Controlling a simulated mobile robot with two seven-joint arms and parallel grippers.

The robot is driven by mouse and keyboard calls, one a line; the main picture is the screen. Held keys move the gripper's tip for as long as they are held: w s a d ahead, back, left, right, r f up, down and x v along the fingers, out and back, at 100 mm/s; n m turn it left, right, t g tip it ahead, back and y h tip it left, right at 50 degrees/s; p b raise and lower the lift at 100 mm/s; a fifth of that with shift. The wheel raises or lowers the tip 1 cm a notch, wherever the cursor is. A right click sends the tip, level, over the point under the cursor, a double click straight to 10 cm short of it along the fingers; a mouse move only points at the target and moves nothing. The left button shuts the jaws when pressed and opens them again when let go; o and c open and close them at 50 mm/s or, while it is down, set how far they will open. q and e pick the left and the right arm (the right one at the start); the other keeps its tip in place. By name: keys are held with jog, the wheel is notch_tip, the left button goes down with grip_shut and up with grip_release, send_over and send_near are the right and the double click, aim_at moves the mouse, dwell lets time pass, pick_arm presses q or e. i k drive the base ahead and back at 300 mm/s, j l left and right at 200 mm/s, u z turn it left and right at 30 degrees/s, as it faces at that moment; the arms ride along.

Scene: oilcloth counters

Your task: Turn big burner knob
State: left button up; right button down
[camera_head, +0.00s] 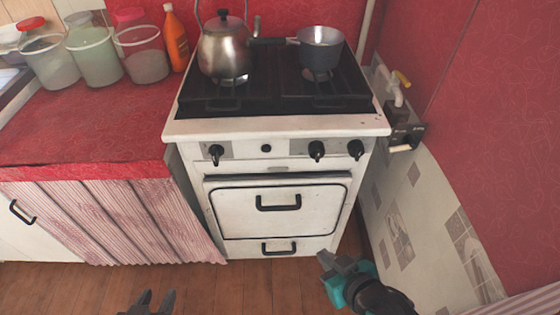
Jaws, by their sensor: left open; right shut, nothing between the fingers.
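The white stove (280,128) stands in the middle of the view. Its front panel carries black knobs: a left knob (215,154), a right-middle knob (317,150) and a far-right knob (356,149). A small round black button (266,148) sits between them. I cannot tell which knob is the big burner's. My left gripper (150,299) is open and empty at the bottom edge, well below the knobs. My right gripper (327,259) is shut and empty, in front of the stove's lower right part, apart from the knobs.
A steel kettle (224,50) and a small pot (320,48) stand on the burners. The oven door handle (278,202) and drawer handle (279,247) stick out in front. A red counter (90,125) lies left, a wall (410,200) close on the right. The wooden floor (240,285) is clear.

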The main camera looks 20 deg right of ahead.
aim_at(316, 148)
jog(key=k+z, duration=0.4)
jog(key=k, duration=0.9)
